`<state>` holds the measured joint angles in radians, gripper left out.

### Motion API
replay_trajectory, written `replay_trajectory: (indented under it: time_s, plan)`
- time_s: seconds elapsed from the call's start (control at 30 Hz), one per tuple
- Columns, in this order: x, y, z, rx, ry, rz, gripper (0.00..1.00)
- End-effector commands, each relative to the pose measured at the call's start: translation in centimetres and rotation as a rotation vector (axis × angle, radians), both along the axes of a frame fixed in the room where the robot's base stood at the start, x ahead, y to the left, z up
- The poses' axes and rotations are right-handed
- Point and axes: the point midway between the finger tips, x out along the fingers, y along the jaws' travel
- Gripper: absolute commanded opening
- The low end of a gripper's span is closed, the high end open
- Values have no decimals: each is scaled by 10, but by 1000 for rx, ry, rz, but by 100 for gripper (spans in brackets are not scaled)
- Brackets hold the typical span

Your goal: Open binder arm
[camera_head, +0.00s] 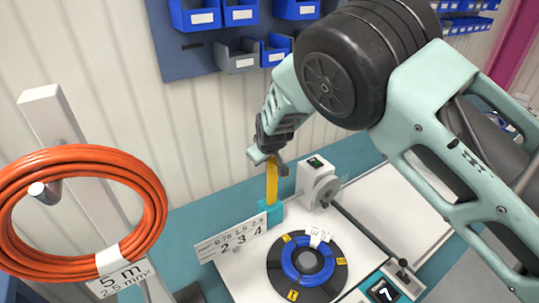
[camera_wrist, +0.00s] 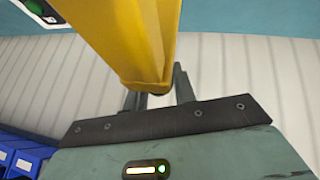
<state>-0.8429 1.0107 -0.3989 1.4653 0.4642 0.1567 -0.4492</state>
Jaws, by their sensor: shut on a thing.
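The binder arm (camera_head: 272,184) is a yellow lever that stands nearly upright on a teal base (camera_head: 268,212) on the bench. My gripper (camera_head: 269,160) is at the top of the lever and shut on it. In the wrist view the yellow arm (camera_wrist: 135,45) fills the upper middle, with its end at the finger tips of my gripper (camera_wrist: 160,95). The exact contact between fingers and lever is partly hidden.
A black and blue reel (camera_head: 282,268) lies in front of the lever. A number plate (camera_head: 232,238) and a white device (camera_head: 316,183) flank it. An orange cable coil (camera_head: 150,215) hangs at the left. Blue bins (camera_head: 240,14) are on the wall behind.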

Motion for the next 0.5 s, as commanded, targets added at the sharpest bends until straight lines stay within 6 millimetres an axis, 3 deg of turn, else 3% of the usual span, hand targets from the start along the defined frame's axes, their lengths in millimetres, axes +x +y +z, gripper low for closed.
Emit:
replay_trajectory:
  time_s: [0.5]
  plan:
    - [13,9,-7,-64,98,-1,0]
